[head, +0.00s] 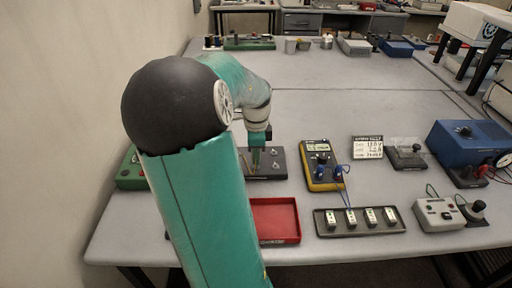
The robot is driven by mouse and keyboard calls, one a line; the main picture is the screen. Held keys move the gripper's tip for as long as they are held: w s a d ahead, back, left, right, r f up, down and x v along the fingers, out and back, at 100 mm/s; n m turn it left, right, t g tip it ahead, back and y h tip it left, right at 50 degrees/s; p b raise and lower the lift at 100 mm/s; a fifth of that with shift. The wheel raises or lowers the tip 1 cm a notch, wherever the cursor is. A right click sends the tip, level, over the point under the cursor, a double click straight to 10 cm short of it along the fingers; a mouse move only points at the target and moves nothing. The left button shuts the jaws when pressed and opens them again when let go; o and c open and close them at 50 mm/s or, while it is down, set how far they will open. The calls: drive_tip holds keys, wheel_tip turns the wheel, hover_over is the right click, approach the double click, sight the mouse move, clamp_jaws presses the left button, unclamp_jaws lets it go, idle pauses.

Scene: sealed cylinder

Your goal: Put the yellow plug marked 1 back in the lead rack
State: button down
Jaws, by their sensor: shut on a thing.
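My gripper (255,158) points down over a dark grey plate (277,171) with small round posts, left of the middle of the bench. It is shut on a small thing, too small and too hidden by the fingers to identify. I cannot make out the yellow plug or its mark 1 apart from the gripper. No lead rack is clear in this view; I cannot tell whether the dark plate is part of it. My arm hides the area to the left of the plate.
A red tray (298,240) lies in front of the plate. A yellow meter (314,158) with blue leads stands to the right. A dark tray (330,231) with several white blocks is at the front edge. A blue box (453,140) stands at the right.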

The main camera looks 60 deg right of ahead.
drive_tip(key=shift+f, duration=0.45)
drive_tip(key=shift+f, duration=0.2)
idle(1.6)
drive_tip(key=c, duration=1.2)
unclamp_jaws()
wheel_tip(320, 180, up, 14)
drive_tip(key=shift+f, duration=0.1)
